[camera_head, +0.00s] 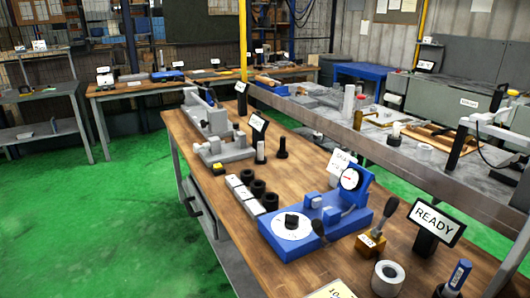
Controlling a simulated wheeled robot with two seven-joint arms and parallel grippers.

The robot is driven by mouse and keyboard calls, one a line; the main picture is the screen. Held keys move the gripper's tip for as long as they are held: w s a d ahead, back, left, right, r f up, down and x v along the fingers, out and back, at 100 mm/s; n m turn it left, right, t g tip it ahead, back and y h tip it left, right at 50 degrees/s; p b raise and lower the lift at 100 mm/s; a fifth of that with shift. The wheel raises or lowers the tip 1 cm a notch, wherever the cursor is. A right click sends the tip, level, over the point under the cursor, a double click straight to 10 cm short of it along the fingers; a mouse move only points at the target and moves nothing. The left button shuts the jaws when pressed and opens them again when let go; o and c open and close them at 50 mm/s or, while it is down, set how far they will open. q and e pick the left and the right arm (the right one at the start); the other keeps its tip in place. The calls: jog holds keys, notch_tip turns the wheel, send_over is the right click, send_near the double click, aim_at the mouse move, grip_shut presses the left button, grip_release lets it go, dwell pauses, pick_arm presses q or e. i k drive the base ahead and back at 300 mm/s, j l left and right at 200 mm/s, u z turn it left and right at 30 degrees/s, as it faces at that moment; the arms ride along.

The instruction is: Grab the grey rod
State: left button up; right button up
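I cannot clearly pick out one grey rod. A pale upright cylinder (348,102) stands on the grey machine bed at the right, and a shorter pale one stands beside it. A grey fixture (208,118) at the far end of the wooden bench has slim grey parts on it, too small to make out. Neither of my grippers is in view, and nothing visible is being held.
The wooden bench (225,205) carries a blue gauge device (315,222), a row of pale blocks and black rings, a grey ring (387,278) and a READY sign (436,222). The long machine bed (440,180) runs along its right. Green floor (120,220) is clear at left.

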aim_at(260, 144)
jog(key=j+z, duration=0.1)
jog(key=z, duration=0.3)
jog(key=i+j+z, duration=0.1)
jog(key=z, duration=0.25)
jog(key=j+z, duration=0.15)
jog(key=z, duration=0.25)
jog(key=i+j+z, duration=0.1)
jog(key=j+z, duration=0.3)
jog(key=j, duration=0.5)
jog(key=j+z, duration=0.45)
jog(key=j, duration=1.2)
jog(key=k+j, duration=0.15)
jog(key=j, duration=0.65)
jog(key=j+z, duration=0.1)
jog(key=j, duration=0.7)
jog(key=k, duration=0.05)
